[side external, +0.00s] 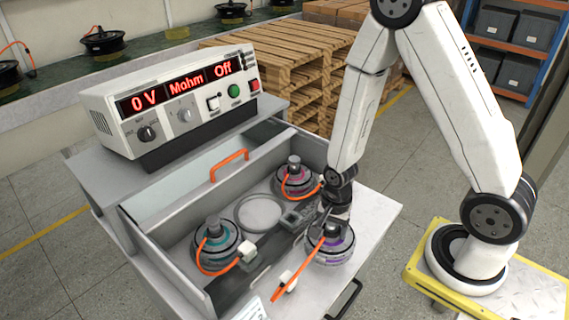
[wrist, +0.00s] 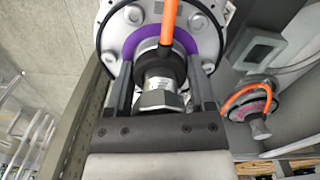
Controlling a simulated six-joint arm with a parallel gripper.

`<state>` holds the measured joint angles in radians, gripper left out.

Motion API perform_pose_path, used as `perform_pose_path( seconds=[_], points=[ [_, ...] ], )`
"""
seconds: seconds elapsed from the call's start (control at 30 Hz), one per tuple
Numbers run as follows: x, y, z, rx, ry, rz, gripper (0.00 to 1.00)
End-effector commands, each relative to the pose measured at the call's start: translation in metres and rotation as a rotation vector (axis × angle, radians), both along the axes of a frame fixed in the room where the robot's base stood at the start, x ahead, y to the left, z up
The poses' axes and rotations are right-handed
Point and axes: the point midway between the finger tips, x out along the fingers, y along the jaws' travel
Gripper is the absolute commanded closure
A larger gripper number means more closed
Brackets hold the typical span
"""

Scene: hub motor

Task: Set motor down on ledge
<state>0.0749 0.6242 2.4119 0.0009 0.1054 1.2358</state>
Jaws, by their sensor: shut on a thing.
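The motor with a purple ring (side external: 330,250) is at the front right of the workstation, near the light grey ledge (side external: 378,212). It appears upright, with an orange cable running down to a white connector (side external: 286,281). My gripper (side external: 333,228) is over it from above. In the wrist view my gripper (wrist: 162,88) has a finger on each side of the motor's shaft hub, shut on it, below the purple ring (wrist: 183,48). I cannot tell whether the motor's underside touches the ledge.
A teal-ringed motor (side external: 216,246) and a pink-ringed motor (side external: 298,181) sit in the recessed bay, beside an empty round seat (side external: 259,213). A tester (side external: 175,100) reading "0 V", "Mohm", "Off" stands behind. An open lid with an orange handle (side external: 229,165) rises behind the bay.

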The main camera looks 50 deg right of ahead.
Motion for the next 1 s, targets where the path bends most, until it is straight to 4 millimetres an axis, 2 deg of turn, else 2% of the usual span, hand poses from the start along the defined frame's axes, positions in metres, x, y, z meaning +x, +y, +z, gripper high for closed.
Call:
perform_pose_path(
  seconds=[0.47,1.0],
  points=[
    [0.001,0.000,-0.007,0.000,-0.003,0.000,1.00],
    [0.001,0.000,-0.040,-0.001,-0.001,0.000,1.00]
  ],
)
